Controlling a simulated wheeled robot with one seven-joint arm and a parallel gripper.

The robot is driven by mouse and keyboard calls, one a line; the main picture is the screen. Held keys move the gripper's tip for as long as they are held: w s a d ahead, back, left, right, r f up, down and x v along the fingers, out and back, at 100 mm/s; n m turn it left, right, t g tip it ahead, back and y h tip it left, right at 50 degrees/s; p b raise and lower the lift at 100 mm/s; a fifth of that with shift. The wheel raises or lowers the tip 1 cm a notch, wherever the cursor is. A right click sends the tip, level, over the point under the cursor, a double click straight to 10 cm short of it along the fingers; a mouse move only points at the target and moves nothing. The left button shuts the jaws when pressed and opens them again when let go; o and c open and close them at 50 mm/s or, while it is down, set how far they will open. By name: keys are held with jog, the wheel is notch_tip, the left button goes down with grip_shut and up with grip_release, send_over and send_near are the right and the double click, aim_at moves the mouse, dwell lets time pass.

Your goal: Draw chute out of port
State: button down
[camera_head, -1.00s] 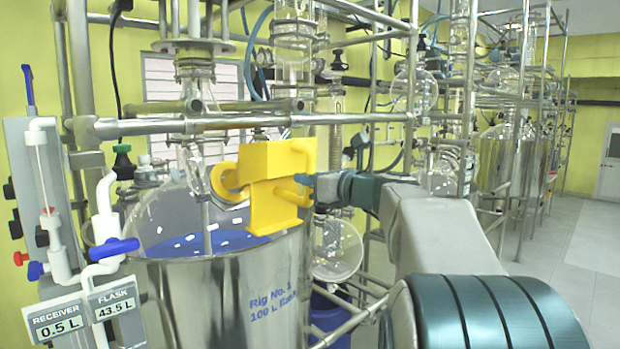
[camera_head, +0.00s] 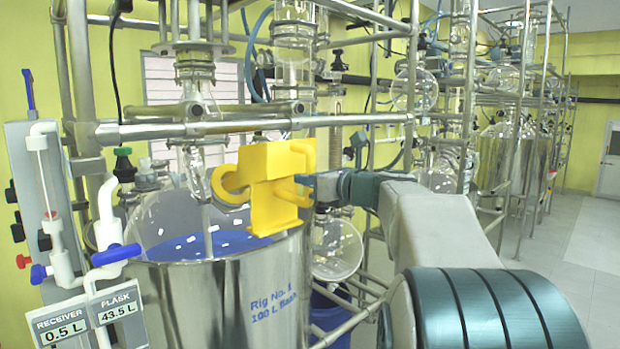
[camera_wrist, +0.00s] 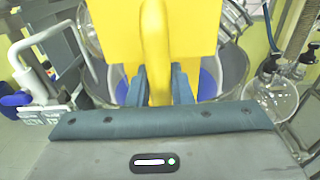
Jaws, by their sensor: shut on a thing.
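The yellow chute (camera_head: 268,188) has a boxy body, a ring-shaped mouth on its left side and bar handles on its right. It is at the right rim of the reactor vessel (camera_head: 225,285), in front of the glass flask (camera_head: 165,220). Whether its mouth sits in a port or is apart from the glass I cannot tell. My gripper (camera_head: 308,186) is shut on the chute's handle. In the wrist view the two blue-grey fingers (camera_wrist: 161,85) close on the yellow handle (camera_wrist: 158,50), and the chute body fills the upper middle.
Steel rails (camera_head: 250,125) cross just above the chute. A white valve pipe with a blue handle (camera_head: 116,254) and two displays (camera_head: 88,320) stand at the left. A round glass flask (camera_head: 336,248) hangs to the right of the vessel. Open floor (camera_head: 575,240) lies at the far right.

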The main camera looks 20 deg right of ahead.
aim_at(314, 156)
jog(key=shift+r+p, duration=0.75)
jog(key=shift+p, duration=0.45)
jog(key=shift+r, duration=0.15)
dwell(0.7)
jog(key=shift+s+d+r, duration=0.25)
jog(key=shift+s+r, duration=0.3)
jog(key=shift+s, duration=0.05)
jog(key=shift+s+d+r, duration=0.2)
jog(key=shift+s+r, duration=0.3)
jog(key=shift+s, duration=0.15)
jog(key=shift+s+d+r, duration=0.25)
jog(key=shift+s+r, duration=0.3)
jog(key=shift+s, duration=0.05)
jog(key=shift+s+d+r, duration=0.1)
jog(key=shift+s+r, duration=0.15)
jog(key=shift+s, duration=0.05)
jog(key=shift+s, duration=0.15)
jog(key=r+v, duration=0.1)
jog(key=v, duration=1.1)
jog(key=shift+r, duration=0.25)
dwell(0.5)
